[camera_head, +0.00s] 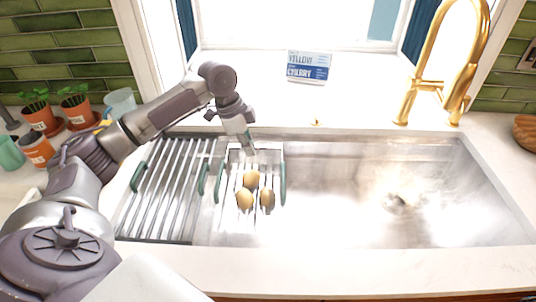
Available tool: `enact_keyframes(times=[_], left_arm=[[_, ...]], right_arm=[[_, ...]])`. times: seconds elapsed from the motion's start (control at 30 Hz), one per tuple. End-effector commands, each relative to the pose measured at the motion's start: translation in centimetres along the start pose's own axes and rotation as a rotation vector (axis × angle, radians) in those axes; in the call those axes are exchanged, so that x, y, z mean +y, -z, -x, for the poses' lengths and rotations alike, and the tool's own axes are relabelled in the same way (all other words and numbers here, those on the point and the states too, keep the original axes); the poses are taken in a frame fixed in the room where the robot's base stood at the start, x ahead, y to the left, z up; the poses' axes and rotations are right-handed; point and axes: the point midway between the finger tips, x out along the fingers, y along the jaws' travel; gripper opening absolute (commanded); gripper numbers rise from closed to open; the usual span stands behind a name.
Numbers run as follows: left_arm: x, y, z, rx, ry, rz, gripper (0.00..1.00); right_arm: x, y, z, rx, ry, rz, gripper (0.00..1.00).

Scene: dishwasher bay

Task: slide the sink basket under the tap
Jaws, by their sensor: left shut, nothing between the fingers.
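The sink basket (252,226) is a wire basket with green side handles, standing over the left part of the steel sink (340,225). It holds 3 yellowish-brown round items (245,199) that look like potatoes. The gold tap (428,75) rises behind the sink at the right, well apart from the basket. My left gripper (250,150) is shut and empty, pointing down at the basket's back end. I cannot tell whether it touches the basket. My right gripper is not in view.
A ribbed drying rack (170,190) with green handles lies directly left of the basket. The sink right of the basket is clear, with a drain (396,202). Potted plants (40,117) stand on the left counter. A blue-and-white box (308,67) stands by the window.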

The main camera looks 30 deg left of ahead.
Motion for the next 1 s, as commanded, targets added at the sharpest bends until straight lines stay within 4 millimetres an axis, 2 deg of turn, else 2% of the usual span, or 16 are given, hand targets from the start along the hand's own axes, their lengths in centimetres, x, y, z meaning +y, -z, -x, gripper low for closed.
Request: enact_keyframes(times=[0.03, 0.2, 0.53, 0.6, 0.73, 1.0], left_arm=[[0.1, 0.0, -0.4, -0.001, -0.003, 0.000, 0.00], [0.1, 0.0, -2.9, -0.002, -0.006, 0.000, 0.00], [0.1, 0.0, -9.9, -0.002, -0.005, 0.001, 0.00], [0.0, 1.5, -9.9, 0.004, -0.001, -0.002, 0.00], [0.1, 3.0, -10.5, 0.001, -0.001, -0.002, 0.00], [0.1, 3.8, -11.0, -0.001, -0.001, 0.000, 0.00]], right_arm=[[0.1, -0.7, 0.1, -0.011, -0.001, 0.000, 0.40], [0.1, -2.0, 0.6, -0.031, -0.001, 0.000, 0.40], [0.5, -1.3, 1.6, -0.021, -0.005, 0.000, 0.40], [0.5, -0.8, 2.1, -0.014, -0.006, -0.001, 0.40], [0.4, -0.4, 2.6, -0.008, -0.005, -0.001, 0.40], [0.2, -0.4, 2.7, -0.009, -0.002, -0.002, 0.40]])
